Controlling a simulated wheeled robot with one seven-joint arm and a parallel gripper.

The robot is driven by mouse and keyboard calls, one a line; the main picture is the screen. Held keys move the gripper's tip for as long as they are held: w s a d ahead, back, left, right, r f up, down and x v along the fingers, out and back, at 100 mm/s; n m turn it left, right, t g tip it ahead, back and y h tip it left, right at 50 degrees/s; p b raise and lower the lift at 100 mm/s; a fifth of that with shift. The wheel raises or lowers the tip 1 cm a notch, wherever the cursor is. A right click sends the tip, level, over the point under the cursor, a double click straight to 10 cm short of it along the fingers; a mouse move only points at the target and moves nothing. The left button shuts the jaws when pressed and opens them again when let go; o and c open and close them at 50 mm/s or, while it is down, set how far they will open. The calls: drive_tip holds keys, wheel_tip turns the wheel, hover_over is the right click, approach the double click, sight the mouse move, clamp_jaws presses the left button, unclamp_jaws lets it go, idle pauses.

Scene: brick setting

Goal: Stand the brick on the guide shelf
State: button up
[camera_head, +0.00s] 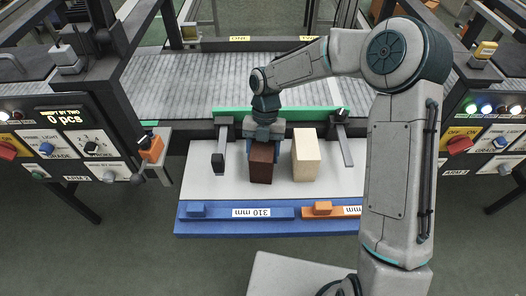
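A dark red-brown brick (261,165) is at the middle of a white shelf (222,185) with a blue front edge. My gripper (263,143) points down at the brick, with its blue fingers on the left and right sides of the brick's back part. The fingers look close against it, so the gripper appears shut on the brick. Whether the brick's underside touches the shelf is hard to see. A pale beige block (306,158) stands a little to the right, apart from my gripper.
A blue strip labelled 310 mm (215,212) and an orange strip (320,212) lie along the front. A grey roller conveyor (190,80) lies behind. Control panels stand at both sides.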

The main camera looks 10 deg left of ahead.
drive_tip(key=shift+f, duration=0.1)
drive_tip(key=o, duration=1.4)
drive_tip(key=shift+o, duration=0.2)
